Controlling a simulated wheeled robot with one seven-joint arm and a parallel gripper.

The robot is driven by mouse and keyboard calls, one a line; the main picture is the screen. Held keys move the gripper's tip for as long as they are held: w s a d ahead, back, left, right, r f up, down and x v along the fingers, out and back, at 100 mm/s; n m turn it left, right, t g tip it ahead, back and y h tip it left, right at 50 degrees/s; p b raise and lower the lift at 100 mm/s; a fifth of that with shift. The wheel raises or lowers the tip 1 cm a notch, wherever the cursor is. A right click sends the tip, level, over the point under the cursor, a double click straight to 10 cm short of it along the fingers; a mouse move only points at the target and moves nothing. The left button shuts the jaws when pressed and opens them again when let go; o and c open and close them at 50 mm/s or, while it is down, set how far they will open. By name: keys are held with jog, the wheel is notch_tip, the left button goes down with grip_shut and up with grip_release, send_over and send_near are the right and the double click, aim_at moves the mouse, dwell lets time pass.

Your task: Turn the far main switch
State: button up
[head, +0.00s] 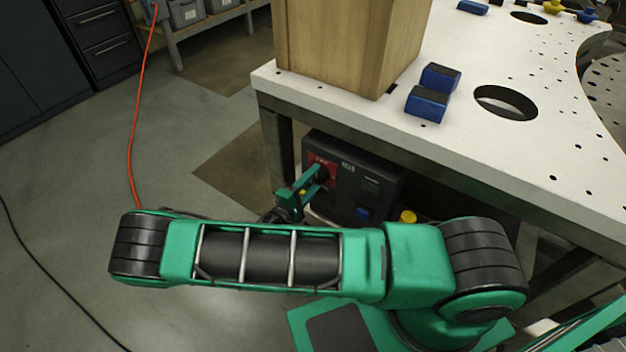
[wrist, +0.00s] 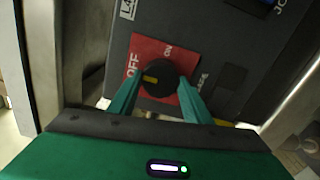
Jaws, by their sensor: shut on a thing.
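The main switch is a round black knob (wrist: 158,79) with a yellow mark, on a red plate (wrist: 146,50) lettered OFF and ON. In the wrist view the yellow mark lies toward the OFF side. The plate sits on a dark control box (head: 352,182) under the table; the red plate (head: 322,170) shows partly in the head view. My gripper (wrist: 157,88) is shut on the knob, one green finger on each side. In the head view my gripper (head: 322,175) reaches the box front and hides the knob.
A white perforated table (head: 465,135) stands over the box, carrying a wooden block (head: 345,45) and blue blocks (head: 427,104). A table leg (head: 275,145) stands left of the box. An orange cable (head: 131,150) lies on open floor at left.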

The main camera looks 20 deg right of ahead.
jog(key=shift+a+f, duration=0.1)
jog(key=shift+a, duration=0.05)
jog(key=o, duration=1.1)
jog(key=shift+c, duration=0.2)
jog(key=v, duration=1)
jog(key=shift+s+a, duration=0.2)
jog(key=shift+a, duration=0.1)
